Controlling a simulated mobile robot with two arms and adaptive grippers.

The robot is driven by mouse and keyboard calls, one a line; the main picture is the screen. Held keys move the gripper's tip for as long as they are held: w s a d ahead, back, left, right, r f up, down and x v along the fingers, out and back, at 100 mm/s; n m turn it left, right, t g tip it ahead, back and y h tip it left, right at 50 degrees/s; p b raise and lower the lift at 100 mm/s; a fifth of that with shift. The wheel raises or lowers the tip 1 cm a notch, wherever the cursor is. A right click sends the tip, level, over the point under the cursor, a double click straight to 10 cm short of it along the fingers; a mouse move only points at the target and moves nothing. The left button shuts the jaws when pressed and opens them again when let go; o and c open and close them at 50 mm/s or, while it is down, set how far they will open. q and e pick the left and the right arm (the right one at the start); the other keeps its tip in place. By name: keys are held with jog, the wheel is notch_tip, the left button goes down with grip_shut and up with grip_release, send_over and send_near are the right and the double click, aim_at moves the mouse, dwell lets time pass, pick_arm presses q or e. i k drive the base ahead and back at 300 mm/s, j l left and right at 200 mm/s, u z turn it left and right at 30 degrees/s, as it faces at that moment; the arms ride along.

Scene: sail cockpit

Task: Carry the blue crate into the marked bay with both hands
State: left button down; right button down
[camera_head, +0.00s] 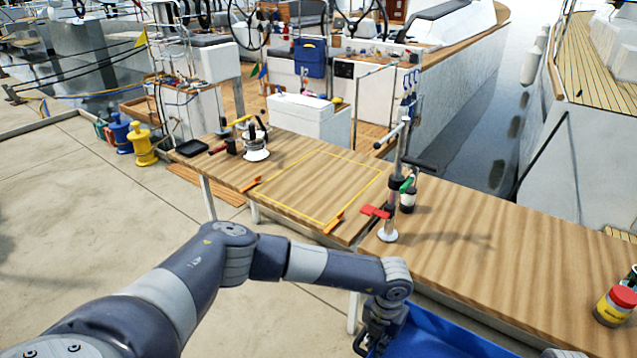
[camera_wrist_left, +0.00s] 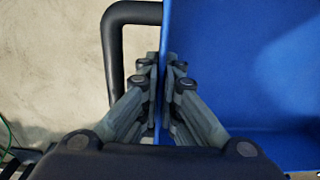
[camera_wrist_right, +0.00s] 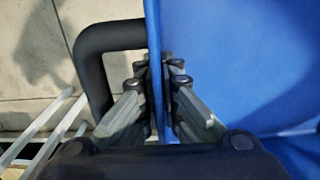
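The blue crate (camera_head: 430,340) shows at the bottom edge of the head view, in front of the table; most of it is cut off. My left gripper (camera_head: 372,335) is at its left side. In the left wrist view my left gripper (camera_wrist_left: 166,95) is shut with a finger on each side of the crate's wall (camera_wrist_left: 235,70), beside a black handle. In the right wrist view my right gripper (camera_wrist_right: 163,95) is shut the same way on another wall (camera_wrist_right: 225,60), also beside a black handle. The marked bay (camera_head: 318,188) is a yellow outline on the wooden tabletop, empty inside.
Orange pieces (camera_head: 334,223) lie at the bay's corners. A metal post (camera_head: 389,215) with a red lever stands right of the bay, with a dark bottle (camera_head: 408,198) beside it. A winch (camera_head: 256,148) stands behind left.

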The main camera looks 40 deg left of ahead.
aim_at(321, 181)
jog(key=i+j, duration=0.1)
jog(key=j, duration=2.15)
jog(key=i+j, duration=0.15)
jog(key=j, duration=0.95)
